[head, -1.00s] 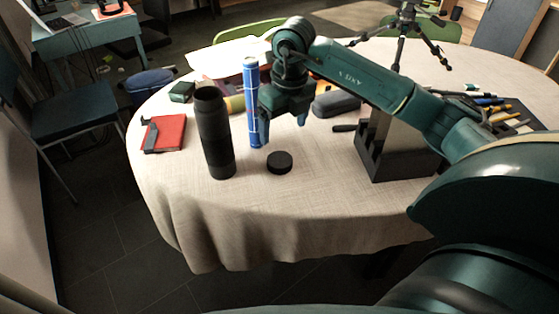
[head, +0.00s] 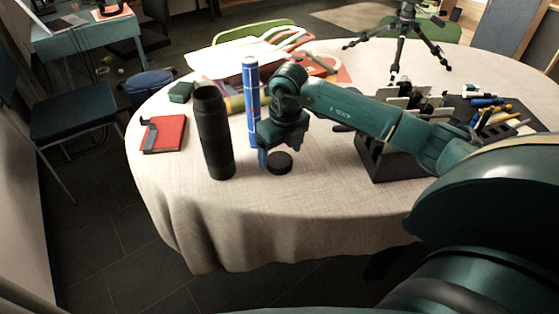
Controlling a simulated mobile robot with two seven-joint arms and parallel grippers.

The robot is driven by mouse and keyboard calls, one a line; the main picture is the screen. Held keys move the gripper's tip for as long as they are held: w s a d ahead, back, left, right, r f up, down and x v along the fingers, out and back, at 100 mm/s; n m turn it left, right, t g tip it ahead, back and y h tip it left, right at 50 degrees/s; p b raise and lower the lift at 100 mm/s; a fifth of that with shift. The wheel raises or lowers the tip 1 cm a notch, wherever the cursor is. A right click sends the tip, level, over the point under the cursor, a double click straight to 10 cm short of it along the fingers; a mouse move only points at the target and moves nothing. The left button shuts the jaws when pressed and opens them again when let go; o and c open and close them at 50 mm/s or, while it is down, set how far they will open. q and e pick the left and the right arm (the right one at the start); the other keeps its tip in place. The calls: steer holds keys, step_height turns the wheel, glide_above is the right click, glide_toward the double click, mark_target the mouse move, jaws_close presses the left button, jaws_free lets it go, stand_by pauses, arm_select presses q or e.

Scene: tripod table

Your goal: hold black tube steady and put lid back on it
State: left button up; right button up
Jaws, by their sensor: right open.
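The black tube (head: 215,135) stands upright on the cloth-covered table, and its top looks open. The round black lid (head: 279,164) lies flat on the table to the right of the tube's base. My right gripper (head: 281,156) points down just above the lid, its fingers open, with one finger at the lid's left side. Part of the lid's far edge is hidden by the gripper. I cannot tell whether the fingers touch the lid. My left gripper is not in view.
A blue tube (head: 251,100) stands upright close behind the black tube and gripper. A red book (head: 163,133) lies to the left. A dark organizer (head: 392,162) stands to the right under my right arm. The table (head: 290,215) is clear in front of the lid.

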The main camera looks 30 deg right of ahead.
mark_target(280, 160)
step_height(280, 160, down, 2)
steer(key=shift+w+f, duration=0.15)
steer(key=c, duration=1)
steer(key=shift+c, duration=0.2)
step_height(280, 160, up, 18)
steer(key=p, duration=0.1)
stand_by(0.3)
